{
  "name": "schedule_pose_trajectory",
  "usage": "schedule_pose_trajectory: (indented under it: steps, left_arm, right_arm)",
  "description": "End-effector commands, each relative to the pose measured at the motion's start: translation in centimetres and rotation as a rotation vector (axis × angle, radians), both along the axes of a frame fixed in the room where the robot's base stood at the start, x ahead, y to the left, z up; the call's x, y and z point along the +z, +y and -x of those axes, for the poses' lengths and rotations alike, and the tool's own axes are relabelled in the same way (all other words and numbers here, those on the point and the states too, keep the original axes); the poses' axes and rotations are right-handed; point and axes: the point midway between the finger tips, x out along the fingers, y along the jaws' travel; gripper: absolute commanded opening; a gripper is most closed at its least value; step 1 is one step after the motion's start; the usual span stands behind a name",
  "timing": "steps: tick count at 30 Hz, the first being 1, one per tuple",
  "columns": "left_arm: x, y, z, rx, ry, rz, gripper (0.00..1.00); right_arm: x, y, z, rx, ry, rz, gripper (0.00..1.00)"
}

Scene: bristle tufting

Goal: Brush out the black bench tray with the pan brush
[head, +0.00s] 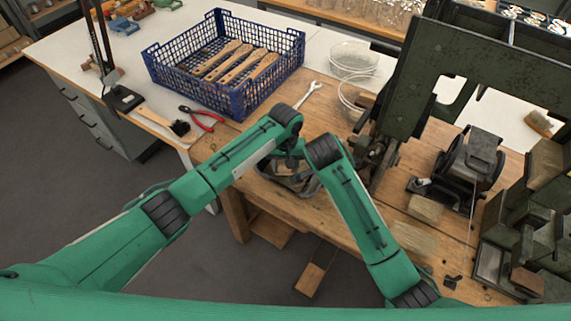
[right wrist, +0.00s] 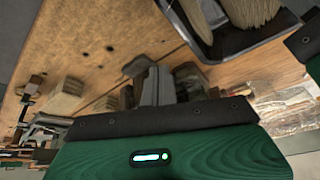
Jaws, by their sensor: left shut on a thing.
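The black bench tray (right wrist: 205,60) shows at the top right of the right wrist view, with pale bristles (right wrist: 252,12) inside it. In the head view the tray (head: 300,184) sits on the wooden bench, partly hidden under my arms. My left gripper (head: 291,164) is over the tray, shut on what appears to be the pan brush, mostly hidden by the arm. My right gripper (right wrist: 170,72) is beside the tray's corner; its jaw gap is unclear.
A blue crate (head: 172,76) with several wooden brush handles (head: 228,62) stands at the back. Red pliers (head: 203,118) and a wrench (head: 309,93) lie near it. Heavy dark machines (head: 470,160) and wooden blocks (head: 425,208) crowd the right side.

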Motion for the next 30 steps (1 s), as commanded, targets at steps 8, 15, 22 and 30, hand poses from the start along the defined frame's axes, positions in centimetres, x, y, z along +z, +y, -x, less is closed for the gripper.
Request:
schedule_pose_trajectory:
  steps: [8, 15, 22, 30]
  left_arm:
    - [0.0, 0.0, 0.0, 0.0, 0.0, 0.0, 0.28]
    - [0.0, 0.0, 0.0, 0.0, 0.0, 0.0, 0.28]
    - [0.0, 0.0, 0.0, 0.0, 0.0, 0.0, 0.28]
    - [0.0, 0.0, 0.0, 0.0, 0.0, 0.0, 0.28]
  right_arm:
    - [4.0, 0.9, -5.9, 0.356, 0.092, -0.025, 0.0]
    - [5.1, 1.2, -7.5, 0.477, 0.115, -0.035, 0.0]
    - [2.9, 1.1, -7.5, 0.482, 0.12, -0.034, 0.0]
    - [0.7, 1.2, -7.5, 0.482, 0.117, -0.034, 0.0]
